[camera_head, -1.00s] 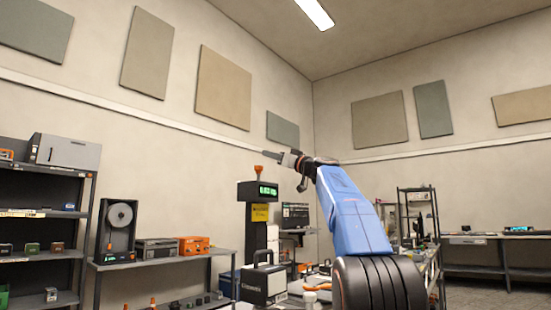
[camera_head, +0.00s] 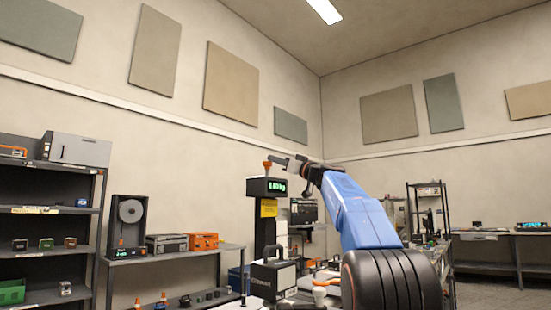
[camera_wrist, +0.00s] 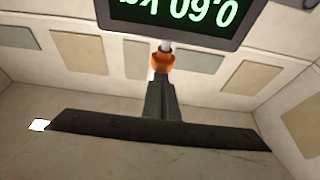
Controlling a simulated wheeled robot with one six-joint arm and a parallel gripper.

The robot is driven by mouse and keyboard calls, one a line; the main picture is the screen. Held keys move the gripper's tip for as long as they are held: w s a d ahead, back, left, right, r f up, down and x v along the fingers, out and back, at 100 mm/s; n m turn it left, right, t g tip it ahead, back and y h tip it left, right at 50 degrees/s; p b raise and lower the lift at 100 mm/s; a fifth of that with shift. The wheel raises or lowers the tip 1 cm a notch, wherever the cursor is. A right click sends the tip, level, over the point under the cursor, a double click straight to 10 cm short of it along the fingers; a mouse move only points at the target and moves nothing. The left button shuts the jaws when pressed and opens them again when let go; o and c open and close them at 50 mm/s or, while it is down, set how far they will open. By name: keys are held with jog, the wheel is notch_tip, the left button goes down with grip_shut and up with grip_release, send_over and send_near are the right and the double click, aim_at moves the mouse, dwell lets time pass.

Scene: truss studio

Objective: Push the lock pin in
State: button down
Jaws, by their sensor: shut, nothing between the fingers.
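An orange knob on a short pale stem (camera_head: 267,165) stands on top of a dark display box (camera_head: 265,187) on a black post. It looks like the lock pin. In the wrist view the orange knob (camera_wrist: 163,61) sits just beyond my fingertips, with its stem at the edge of the display box (camera_wrist: 185,14). My gripper (camera_head: 273,159) is shut and empty, at about the knob's height in the head view. In the wrist view the closed fingers of my gripper (camera_wrist: 161,84) point at the knob. Whether they touch it I cannot tell.
A yellow label (camera_head: 269,208) is on the post below the display. A black-and-grey case with a handle (camera_head: 273,277) stands in front of the post. Shelves (camera_head: 50,210) are at the left, a workbench (camera_head: 500,236) at the right. The space above the display is open.

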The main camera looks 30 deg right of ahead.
aim_at(269, 167)
jog(key=shift+f, duration=1.95)
